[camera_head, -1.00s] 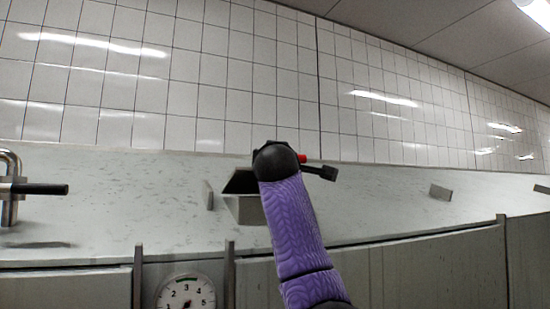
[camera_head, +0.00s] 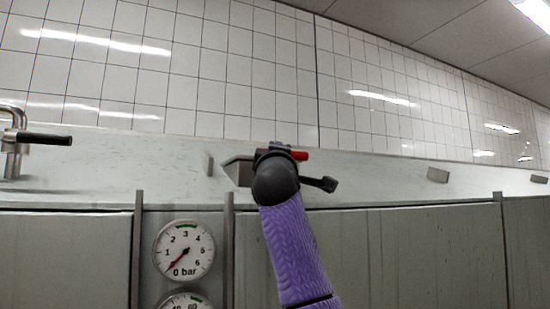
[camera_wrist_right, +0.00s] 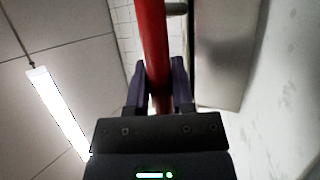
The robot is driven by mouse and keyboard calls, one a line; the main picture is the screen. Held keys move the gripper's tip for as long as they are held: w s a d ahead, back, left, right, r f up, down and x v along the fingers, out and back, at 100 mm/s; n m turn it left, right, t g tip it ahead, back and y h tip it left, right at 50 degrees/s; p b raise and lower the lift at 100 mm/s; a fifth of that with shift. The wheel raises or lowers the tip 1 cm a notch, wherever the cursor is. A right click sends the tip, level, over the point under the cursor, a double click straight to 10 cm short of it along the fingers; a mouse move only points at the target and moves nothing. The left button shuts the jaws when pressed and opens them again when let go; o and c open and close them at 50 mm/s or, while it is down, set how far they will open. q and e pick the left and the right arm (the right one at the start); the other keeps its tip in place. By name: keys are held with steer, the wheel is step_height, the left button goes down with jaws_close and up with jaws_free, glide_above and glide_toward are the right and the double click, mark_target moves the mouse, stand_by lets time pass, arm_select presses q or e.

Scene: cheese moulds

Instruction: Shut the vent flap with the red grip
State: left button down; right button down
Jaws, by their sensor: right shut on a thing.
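The red grip (camera_wrist_right: 152,40) is a long red bar in the right wrist view, running between the two fingers of my right gripper (camera_wrist_right: 160,72). The gripper is shut on it. In the head view a short red end of the grip (camera_head: 299,155) shows beside my right gripper (camera_head: 274,149), which is mostly hidden behind its own wrist. A grey panel that looks like the vent flap (camera_wrist_right: 222,50) is right of the grip in the wrist view. In the head view a grey slanted part (camera_head: 238,171) shows left of my wrist; the flap's exact angle is unclear. My left gripper is out of view.
A pale ledge (camera_head: 110,160) runs along the tiled wall (camera_head: 220,80). A metal tap with a black handle (camera_head: 45,139) stands at the left. A pressure gauge (camera_head: 184,250) is on the front below. Small grey plates (camera_head: 437,175) stand on the ledge.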

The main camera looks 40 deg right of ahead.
steer(key=shift+f, duration=0.3)
steer(key=shift+c, duration=2.4)
jaws_free()
steer(key=b+v, duration=0.7)
steer(key=v, duration=0.3)
steer(key=shift+b, duration=0.3)
steer(key=shift+r, duration=0.15)
